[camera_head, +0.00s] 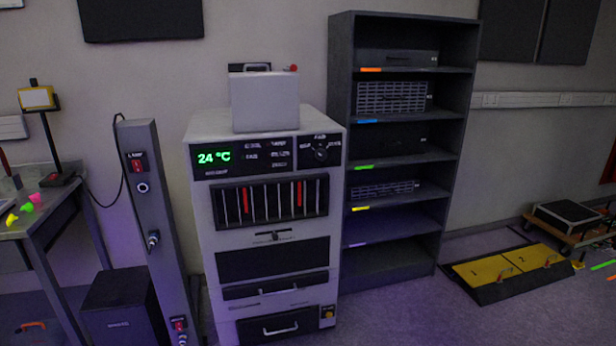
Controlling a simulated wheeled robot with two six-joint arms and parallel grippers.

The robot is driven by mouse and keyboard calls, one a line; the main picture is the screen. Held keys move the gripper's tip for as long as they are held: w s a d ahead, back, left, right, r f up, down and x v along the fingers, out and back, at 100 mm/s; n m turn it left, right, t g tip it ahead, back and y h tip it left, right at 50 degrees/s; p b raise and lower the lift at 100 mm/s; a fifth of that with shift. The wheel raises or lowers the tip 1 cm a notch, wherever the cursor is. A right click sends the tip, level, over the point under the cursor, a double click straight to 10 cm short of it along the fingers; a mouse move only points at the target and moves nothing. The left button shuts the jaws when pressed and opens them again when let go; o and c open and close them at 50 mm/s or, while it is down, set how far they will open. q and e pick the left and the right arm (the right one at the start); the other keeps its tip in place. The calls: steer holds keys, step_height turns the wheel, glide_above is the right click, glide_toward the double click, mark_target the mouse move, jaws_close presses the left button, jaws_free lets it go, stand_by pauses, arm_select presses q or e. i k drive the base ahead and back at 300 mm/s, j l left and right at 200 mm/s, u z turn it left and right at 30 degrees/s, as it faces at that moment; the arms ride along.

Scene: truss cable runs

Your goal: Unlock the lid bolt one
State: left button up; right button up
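Two yellow lids lie side by side in a dark low frame (500,289) on the floor at the right. Lid one (478,271) is marked 1 and is the nearer, left one. Lid two (525,258) is marked 2. A small orange part (504,274), perhaps a bolt or handle, shows near the right end of lid one; its position, locked or not, is too small to tell. A similar orange part (548,263) shows on lid two. Both lids look shut. Neither of my grippers is in view.
A grey cabinet (222,240) with a 24 °C display stands in the middle. A dark shelf rack (342,60) stands beside it. A wheeled cart (590,236) is behind the lids at the right. A table (52,200) is at the left. The floor before the lids is clear.

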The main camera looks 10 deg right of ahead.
mark_target(486, 271)
steer(key=i+l+z, duration=0.1)
steer(key=i+z, duration=0.85)
steer(key=i+j+z, duration=0.2)
steer(key=i+z, duration=0.25)
steer(key=i+l+z, duration=0.2)
steer(key=i+z, duration=0.15)
steer(key=i, duration=0.3)
steer(key=i+z, duration=0.4)
steer(key=i, duration=0.25)
steer(key=i+u, duration=0.1)
steer(key=i, duration=0.3)
steer(key=i+l+u, duration=0.1)
steer(key=i, duration=0.3)
